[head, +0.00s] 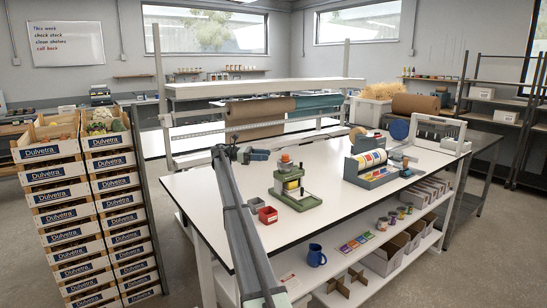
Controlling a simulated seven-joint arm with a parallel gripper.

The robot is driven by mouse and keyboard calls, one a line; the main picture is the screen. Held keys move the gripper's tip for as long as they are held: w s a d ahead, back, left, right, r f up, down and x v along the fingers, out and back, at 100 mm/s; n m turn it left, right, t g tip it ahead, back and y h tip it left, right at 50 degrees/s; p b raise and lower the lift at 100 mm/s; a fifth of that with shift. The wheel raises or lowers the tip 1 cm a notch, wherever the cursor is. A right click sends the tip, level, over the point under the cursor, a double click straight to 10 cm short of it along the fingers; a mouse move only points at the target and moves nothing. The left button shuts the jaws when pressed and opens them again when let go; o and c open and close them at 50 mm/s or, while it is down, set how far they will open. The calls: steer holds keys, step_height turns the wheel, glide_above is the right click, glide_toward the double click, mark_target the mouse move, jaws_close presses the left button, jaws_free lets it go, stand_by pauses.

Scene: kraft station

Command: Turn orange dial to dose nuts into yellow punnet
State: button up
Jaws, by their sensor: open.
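A green dosing stand (298,196) stands on the white table near the middle of the view. An orange round part (285,158), which looks like the dial, sits at its top. A small yellow part (292,185) shows lower in the stand; I cannot tell if it is the punnet. A red punnet (267,215) and a grey punnet (256,204) stand on the table left of the stand. Nuts are too small to make out. My gripper (262,155) is above the table, left of the orange part and apart from it, open and apparently empty.
A grey label-roll holder (372,178) stands right of the stand, with a paper roll rack (257,131) behind. Stacked crates (55,190) stand at the left. A blue mug (316,256) is on the lower shelf. The table front (335,222) is clear.

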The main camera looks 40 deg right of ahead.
steer(key=shift+v, duration=1.15)
steer(key=n+t+h, duration=0.4)
steer(key=n+t, duration=0.1)
steer(key=t, duration=0.2)
glide_toward(285, 157)
steer(key=x, duration=0.4)
steer(key=w+x, duration=0.1)
steer(key=x, duration=0.7)
steer(key=shift+w+d, duration=0.15)
steer(key=shift+d, duration=0.15)
steer(key=c, duration=0.9)
steer(key=shift+c, duration=0.2)
